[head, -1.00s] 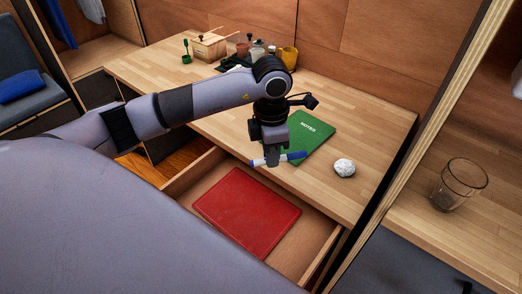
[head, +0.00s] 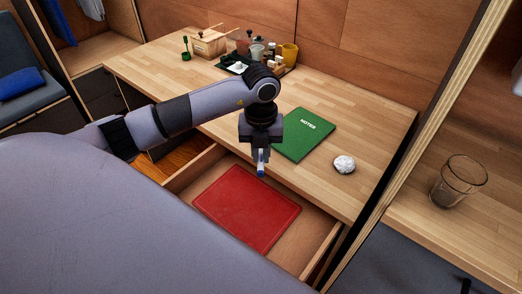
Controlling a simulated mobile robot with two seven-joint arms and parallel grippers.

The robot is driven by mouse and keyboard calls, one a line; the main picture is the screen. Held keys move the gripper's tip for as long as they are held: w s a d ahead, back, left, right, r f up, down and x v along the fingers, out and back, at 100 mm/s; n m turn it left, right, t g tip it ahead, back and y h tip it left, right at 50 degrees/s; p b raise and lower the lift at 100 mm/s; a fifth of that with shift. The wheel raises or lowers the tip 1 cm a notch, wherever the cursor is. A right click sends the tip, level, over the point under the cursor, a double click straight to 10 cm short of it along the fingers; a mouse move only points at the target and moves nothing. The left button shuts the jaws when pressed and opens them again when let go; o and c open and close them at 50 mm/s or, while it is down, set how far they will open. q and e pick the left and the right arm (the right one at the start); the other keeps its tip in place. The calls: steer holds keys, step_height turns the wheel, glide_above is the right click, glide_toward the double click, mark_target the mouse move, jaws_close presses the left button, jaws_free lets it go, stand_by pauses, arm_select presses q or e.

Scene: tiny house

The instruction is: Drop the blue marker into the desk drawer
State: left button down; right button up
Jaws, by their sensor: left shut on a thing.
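My left gripper (head: 260,160) is shut on the blue marker (head: 261,171) and points downward. The marker now shows nearly end-on, as a short blue and white piece between the fingers. The desk drawer (head: 318,240) is pulled open below the desk top. A red flat folder or mat (head: 247,208) lies on its floor. The gripper appears over the back part of the drawer, near the desk's front edge; its exact height above the drawer is hard to tell. My right gripper is not in view.
A green notebook (head: 303,135) and a whitish crumpled ball (head: 344,164) lie on the desk top (head: 200,83). A glass (head: 459,182) stands on the right counter.

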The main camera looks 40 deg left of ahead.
arm_select(q)
step_height(320, 180, down, 5)
steer(key=b, duration=0.3)
steer(key=shift+b, duration=0.3)
steer(key=c, duration=1)
jaws_free()
steer(key=shift+r, duration=3.55)
